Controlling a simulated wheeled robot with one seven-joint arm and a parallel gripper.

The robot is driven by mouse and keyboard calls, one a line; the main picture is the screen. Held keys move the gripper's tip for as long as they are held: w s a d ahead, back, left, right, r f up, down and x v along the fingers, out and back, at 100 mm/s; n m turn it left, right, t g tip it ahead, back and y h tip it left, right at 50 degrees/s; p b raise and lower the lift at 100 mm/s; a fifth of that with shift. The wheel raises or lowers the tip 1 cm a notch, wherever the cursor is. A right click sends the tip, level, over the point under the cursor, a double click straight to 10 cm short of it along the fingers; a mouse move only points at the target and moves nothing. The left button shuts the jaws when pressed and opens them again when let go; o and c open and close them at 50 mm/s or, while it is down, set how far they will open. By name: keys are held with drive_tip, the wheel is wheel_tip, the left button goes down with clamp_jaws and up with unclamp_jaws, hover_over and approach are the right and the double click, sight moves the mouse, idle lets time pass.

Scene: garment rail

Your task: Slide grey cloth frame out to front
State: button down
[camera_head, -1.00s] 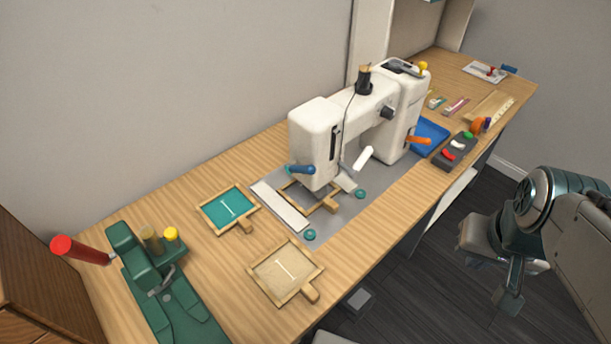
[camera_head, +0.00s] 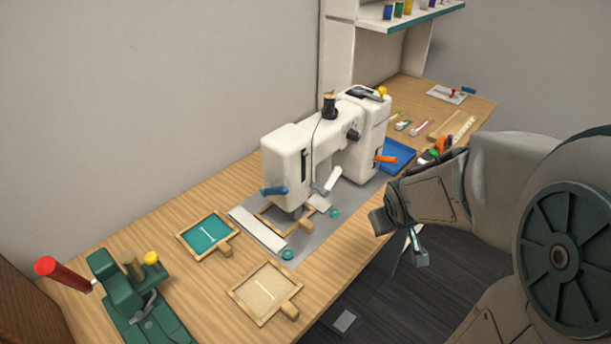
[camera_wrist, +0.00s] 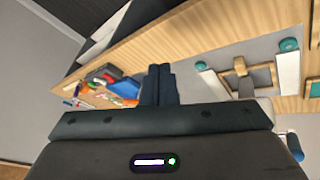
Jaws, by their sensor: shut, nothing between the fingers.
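The grey cloth frame (camera_head: 270,216) is a wooden square with a stubby handle (camera_head: 307,210). It lies flat under the head of the white sewing machine (camera_head: 315,150), which hides part of it. Its handle points right, towards the table's front edge. In the wrist view the frame (camera_wrist: 262,77) shows at the right, between two white strips. My gripper (camera_head: 418,254) hangs in front of the table, right of the frame and well apart from it. Its fingers (camera_wrist: 160,85) are together and hold nothing.
A teal cloth frame (camera_head: 206,235) and a beige cloth frame (camera_head: 262,294) lie left of the machine. Two teal knobs (camera_head: 334,212) (camera_head: 288,254) stand near the handle. A green device (camera_head: 130,295) is at the left end. A blue tray (camera_head: 397,157) is right of the machine.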

drive_tip(key=w+a+f+n+y, duration=0.1)
drive_tip(key=w+f, duration=0.1)
drive_tip(key=f, duration=0.1)
drive_tip(key=w+a+f+n+t+y, duration=0.1)
drive_tip(key=f+n+y, duration=0.1)
drive_tip(key=f, duration=0.2)
drive_tip(key=w+a+f+n+y, duration=0.2)
drive_tip(key=f, duration=0.1)
drive_tip(key=shift+w+f+t+p, duration=0.35)
drive_tip(key=shift+t+p, duration=0.05)
drive_tip(key=a+f+y, duration=0.1)
drive_tip(key=s+a+f+n+y, duration=0.1)
drive_tip(key=a+y, duration=0.1)
drive_tip(key=shift+a+f+y, duration=0.1)
drive_tip(key=shift+a+y, duration=0.2)
drive_tip(key=shift+s+a+f+y, duration=0.1)
drive_tip(key=shift+s+a+y, duration=0.2)
drive_tip(key=shift+a+y, duration=0.2)
drive_tip(key=shift+w+a, duration=0.15)
drive_tip(key=shift+a, duration=0.15)
drive_tip(key=p, duration=0.3)
approach(303, 224)
drive_tip(key=w+a, duration=0.1)
drive_tip(key=w+a+f, duration=0.2)
drive_tip(key=shift+w+a, duration=0.4)
drive_tip(key=shift+w+a+f, duration=0.1)
drive_tip(key=shift+f, duration=0.2)
drive_tip(key=shift+f+b, duration=0.55)
drive_tip(key=shift+f, duration=0.05)
